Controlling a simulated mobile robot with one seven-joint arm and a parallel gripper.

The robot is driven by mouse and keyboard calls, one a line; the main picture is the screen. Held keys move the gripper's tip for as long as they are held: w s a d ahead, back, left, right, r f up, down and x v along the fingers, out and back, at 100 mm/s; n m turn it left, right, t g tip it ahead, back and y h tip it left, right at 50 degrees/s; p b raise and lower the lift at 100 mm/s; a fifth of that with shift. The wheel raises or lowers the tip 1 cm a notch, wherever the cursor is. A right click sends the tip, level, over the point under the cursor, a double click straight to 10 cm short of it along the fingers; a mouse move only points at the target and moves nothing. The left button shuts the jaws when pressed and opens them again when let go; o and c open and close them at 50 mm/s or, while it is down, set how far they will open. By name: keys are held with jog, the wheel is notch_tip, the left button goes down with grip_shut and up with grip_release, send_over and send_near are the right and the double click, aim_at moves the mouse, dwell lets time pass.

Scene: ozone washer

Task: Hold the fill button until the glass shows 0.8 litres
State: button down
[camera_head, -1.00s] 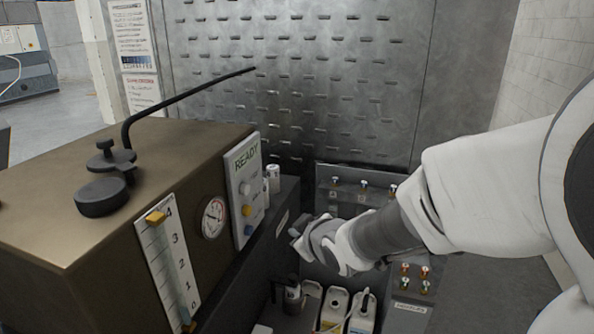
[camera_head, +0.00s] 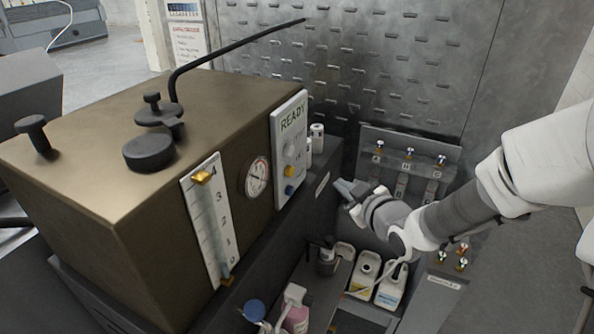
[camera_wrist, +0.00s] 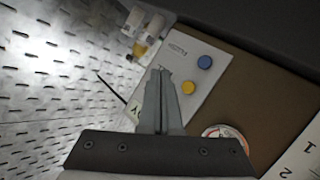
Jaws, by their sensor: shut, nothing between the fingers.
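The brown washer housing (camera_head: 110,120) carries a white READY panel (camera_head: 275,150) with a pale button (camera_head: 290,147), a yellow button (camera_head: 290,171) and a blue button (camera_head: 289,189). Button labels are too small to read. The upright level glass (camera_head: 211,225), scaled 0 to 4, has a yellow cap and a bluish column near its bottom; its exact level cannot be read. My gripper (camera_head: 341,187) is shut and empty, right of the panel with a visible gap. In the wrist view, the shut fingers (camera_wrist: 160,75) cover part of the panel beside the yellow (camera_wrist: 188,87) and blue (camera_wrist: 205,62) buttons.
A round gauge (camera_head: 257,177) sits between glass and panel. Several bottles, including a yellow-labelled one (camera_head: 364,271), stand below my gripper. A valve rack (camera_head: 410,162) is behind it. A dark bent lever (camera_head: 235,45) rises above the housing.

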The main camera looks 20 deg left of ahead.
aim_at(290, 171)
jog(key=a+b, duration=0.2)
jog(key=a, duration=0.6)
jog(key=shift+w+a, duration=0.35)
jog(key=shift+a, duration=0.05)
jog(key=shift+f+b, duration=0.1)
jog(key=shift+b, duration=0.25)
dwell(1.6)
jog(key=shift+a+b, duration=0.4)
jog(key=shift+b, duration=0.05)
jog(key=shift+a+b, duration=0.4)
jog(key=shift+a, duration=0.1)
dwell(1.7)
